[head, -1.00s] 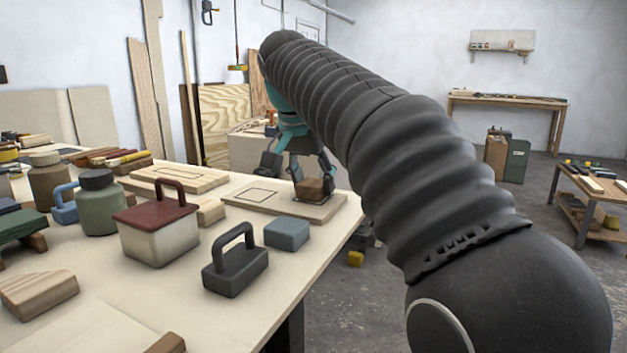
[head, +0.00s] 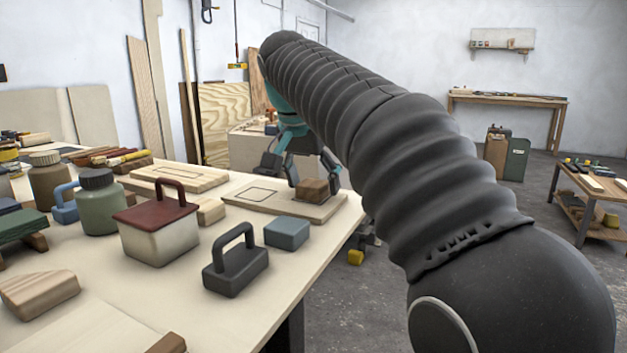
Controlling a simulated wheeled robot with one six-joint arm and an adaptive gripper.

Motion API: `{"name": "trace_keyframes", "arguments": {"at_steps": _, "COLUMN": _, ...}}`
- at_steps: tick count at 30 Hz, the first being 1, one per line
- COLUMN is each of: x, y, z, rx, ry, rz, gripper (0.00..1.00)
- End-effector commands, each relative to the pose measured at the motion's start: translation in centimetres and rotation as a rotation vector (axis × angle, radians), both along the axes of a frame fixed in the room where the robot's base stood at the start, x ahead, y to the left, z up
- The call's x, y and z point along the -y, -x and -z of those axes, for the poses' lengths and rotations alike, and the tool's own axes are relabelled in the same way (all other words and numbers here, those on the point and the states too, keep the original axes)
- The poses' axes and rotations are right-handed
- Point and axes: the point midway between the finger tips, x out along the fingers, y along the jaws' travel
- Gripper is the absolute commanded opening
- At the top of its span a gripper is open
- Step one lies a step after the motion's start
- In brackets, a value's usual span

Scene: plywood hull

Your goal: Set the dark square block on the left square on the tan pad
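The tan pad (head: 240,206) is a flat board near the table's far right edge. An outlined left square (head: 258,195) on it is bare. A dark brown square block (head: 313,188) sits at the pad's right end. My gripper (head: 311,178) is over that end, with its fingers spread on either side of the block. The fingers look open and apart from the block, though my arm hides part of the right side.
A charcoal handled block (head: 235,272), a blue-grey block (head: 287,233) and a red-lidded box (head: 160,238) stand nearer on the table. A green jar (head: 98,205) is left of them. The table's right edge is close to the pad.

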Motion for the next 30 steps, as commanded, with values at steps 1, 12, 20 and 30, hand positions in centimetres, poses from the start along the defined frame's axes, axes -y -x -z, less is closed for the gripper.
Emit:
{"name": "trace_keyframes", "arguments": {"at_steps": 1, "x": 0.0, "y": 0.0, "z": 0.0, "rx": 0.000, "ry": 0.000, "rz": 0.000, "gripper": 0.80}}
{"name": "trace_keyframes", "arguments": {"at_steps": 12, "x": -0.1, "y": 0.2, "z": -0.5, "rx": 0.000, "ry": 0.000, "rz": 0.000, "gripper": 0.80}}
{"name": "trace_keyframes", "arguments": {"at_steps": 20, "x": -1.0, "y": 1.5, "z": -4.3, "rx": 0.002, "ry": 0.000, "rz": -0.002, "gripper": 0.80}}
{"name": "trace_keyframes", "arguments": {"at_steps": 30, "x": -1.9, "y": 3.1, "z": -8.8, "rx": 0.003, "ry": -0.001, "rz": -0.001, "gripper": 0.80}}
